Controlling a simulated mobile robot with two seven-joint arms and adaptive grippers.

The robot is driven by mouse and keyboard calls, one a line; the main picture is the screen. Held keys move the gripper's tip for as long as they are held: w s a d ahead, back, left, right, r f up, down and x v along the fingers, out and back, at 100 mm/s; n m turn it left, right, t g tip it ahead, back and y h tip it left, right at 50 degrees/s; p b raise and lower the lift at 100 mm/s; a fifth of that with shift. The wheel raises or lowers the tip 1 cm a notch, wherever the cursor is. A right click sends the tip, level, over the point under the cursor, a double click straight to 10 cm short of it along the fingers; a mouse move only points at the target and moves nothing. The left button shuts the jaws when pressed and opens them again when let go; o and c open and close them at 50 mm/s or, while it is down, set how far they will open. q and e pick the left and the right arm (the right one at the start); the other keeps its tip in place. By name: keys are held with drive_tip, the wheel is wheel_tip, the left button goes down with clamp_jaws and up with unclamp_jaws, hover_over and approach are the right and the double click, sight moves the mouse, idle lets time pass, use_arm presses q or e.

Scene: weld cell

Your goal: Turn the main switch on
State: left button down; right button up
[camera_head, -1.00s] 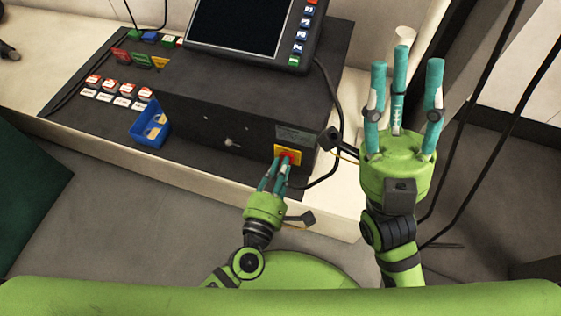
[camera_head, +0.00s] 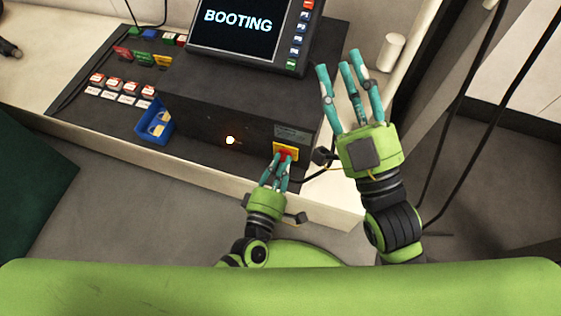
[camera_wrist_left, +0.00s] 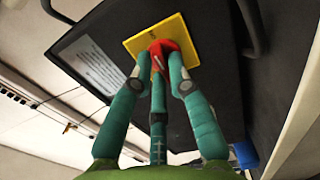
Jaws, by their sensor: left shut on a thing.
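The main switch is a red knob (camera_head: 286,154) on a yellow plate (camera_head: 291,147), on the front face of the dark control box (camera_head: 190,100). My left gripper (camera_head: 279,164) is shut on the red knob. In the left wrist view the fingertips (camera_wrist_left: 160,60) close around the knob (camera_wrist_left: 163,46), hiding part of it; the yellow plate (camera_wrist_left: 135,46) shows behind. A lamp (camera_head: 230,140) on the box front glows. The screen (camera_head: 238,22) above reads "BOOTING". My right gripper (camera_head: 341,64) is open and empty, right of the box, fingers pointing up in the picture.
A blue bin (camera_head: 148,131) sits left of the box, near rows of red and white buttons (camera_head: 120,87). A white cylinder (camera_head: 390,50) stands behind the right gripper. Black cables (camera_head: 480,120) hang at the right. Floor is open in front of the bench.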

drive_tip(key=shift+w+d+f+g, duration=0.1)
drive_tip(key=shift+w+f+g, duration=0.2)
drive_tip(key=shift+f, duration=0.1)
use_arm(q)
drive_tip(key=c, duration=1.2)
unclamp_jaws()
use_arm(e)
drive_tip(key=shift+s, duration=0.1)
use_arm(q)
drive_tip(key=v, duration=1.2)
